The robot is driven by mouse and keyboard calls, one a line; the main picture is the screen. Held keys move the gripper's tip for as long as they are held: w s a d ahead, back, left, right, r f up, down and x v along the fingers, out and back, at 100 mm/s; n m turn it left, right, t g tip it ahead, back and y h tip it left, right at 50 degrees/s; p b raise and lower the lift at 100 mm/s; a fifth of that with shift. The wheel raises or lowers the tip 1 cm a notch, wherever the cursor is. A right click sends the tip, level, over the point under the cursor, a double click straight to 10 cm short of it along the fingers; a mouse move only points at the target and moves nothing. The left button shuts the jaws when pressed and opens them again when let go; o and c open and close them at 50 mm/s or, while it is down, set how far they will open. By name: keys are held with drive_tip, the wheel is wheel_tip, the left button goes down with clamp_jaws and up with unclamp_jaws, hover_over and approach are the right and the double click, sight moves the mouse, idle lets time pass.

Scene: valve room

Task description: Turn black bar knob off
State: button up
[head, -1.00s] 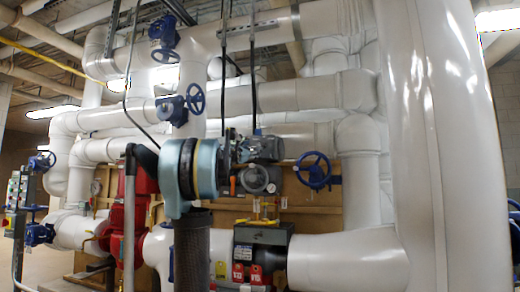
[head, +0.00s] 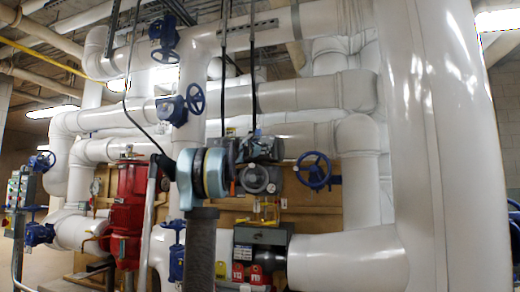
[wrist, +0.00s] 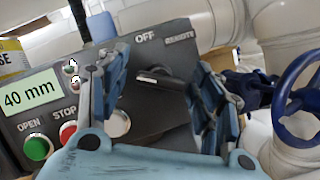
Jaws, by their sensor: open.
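The black bar knob (wrist: 160,79) sits on a dark grey control panel (wrist: 160,54) in the wrist view. Its bar lies nearly sideways in the picture, below the printed words OFF and REMOTE. My gripper (wrist: 163,88) is open, with one blue-grey finger to the left of the knob and the other to the right. The knob shows between the fingers; contact cannot be told. In the head view my arm fills the middle, and I cannot make out the knob there.
The panel has a green OPEN button (wrist: 37,148), a red STOP button (wrist: 67,133) and a 40 mm display (wrist: 29,96). A blue handwheel (wrist: 298,97) stands right of the panel. White pipes and a red pump (head: 127,205) surround my arm in the head view.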

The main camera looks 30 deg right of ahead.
drive_tip(key=c, duration=1.1)
drive_tip(key=shift+m+g, duration=0.4)
drive_tip(key=shift+m, duration=0.4)
drive_tip(key=m+g, duration=0.1)
drive_tip(key=m, duration=0.2)
drive_tip(key=m+g, duration=0.1)
drive_tip(key=m, duration=0.2)
drive_tip(key=shift+g, duration=0.3)
drive_tip(key=m, duration=0.3)
drive_tip(key=m+g+y, duration=0.1)
drive_tip(key=m, duration=0.2)
drive_tip(key=shift+g+y, duration=0.3)
drive_tip(key=shift+o, duration=0.2)
drive_tip(key=o, duration=1.1)
drive_tip(key=shift+c, duration=0.2)
